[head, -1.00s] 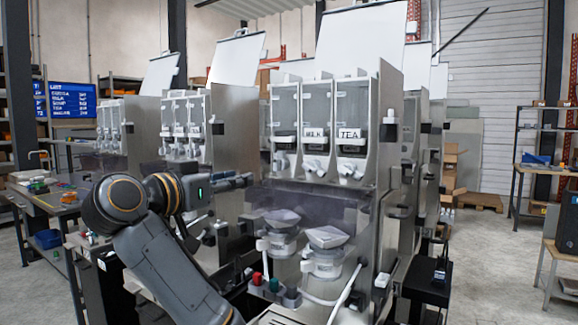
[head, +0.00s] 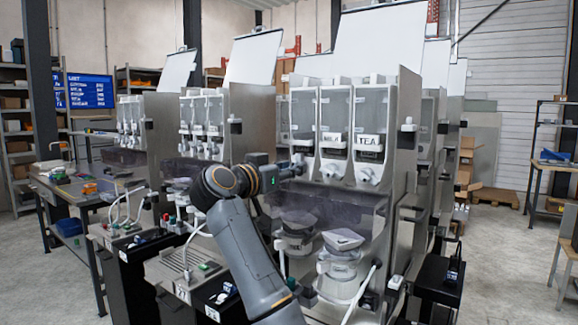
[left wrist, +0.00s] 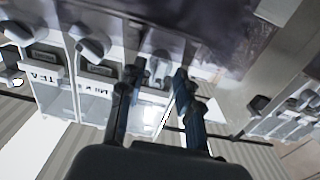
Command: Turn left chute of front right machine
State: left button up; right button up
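The front right machine (head: 352,206) has three clear canisters in a row, with MILK on the middle one and TEA on the right one. Its left chute (left wrist: 160,66) is a small grey-white spout under the left canister (head: 304,118). My left gripper (head: 296,170) is at that chute and partly covers it in the head view. In the left wrist view, which is upside down, the two dark fingers (left wrist: 159,72) stand apart on either side of the left chute. Contact cannot be told. The middle chute (head: 332,172) and right chute (head: 370,177) are clear of the gripper. My right gripper is out of view.
Two mixing bowls (head: 342,240) sit lower on the same machine. Another machine (head: 202,125) with several canisters stands to the left. A dark box (head: 436,280) stands at the right. Open floor lies farther right.

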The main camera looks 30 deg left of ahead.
pick_arm(q)
grip_shut()
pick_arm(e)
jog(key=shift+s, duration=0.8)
pick_arm(q)
jog(key=shift+n, duration=0.3)
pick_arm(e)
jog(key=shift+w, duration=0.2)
pick_arm(q)
jog(key=shift+a+f+n+p, duration=0.1)
jog(key=shift+n+p, duration=3.5)
jog(key=shift+n, duration=2.2)
jog(key=shift+a+f+n+p, duration=0.1)
jog(key=shift+n+p, duration=3.5)
jog(key=shift+n, duration=2.2)
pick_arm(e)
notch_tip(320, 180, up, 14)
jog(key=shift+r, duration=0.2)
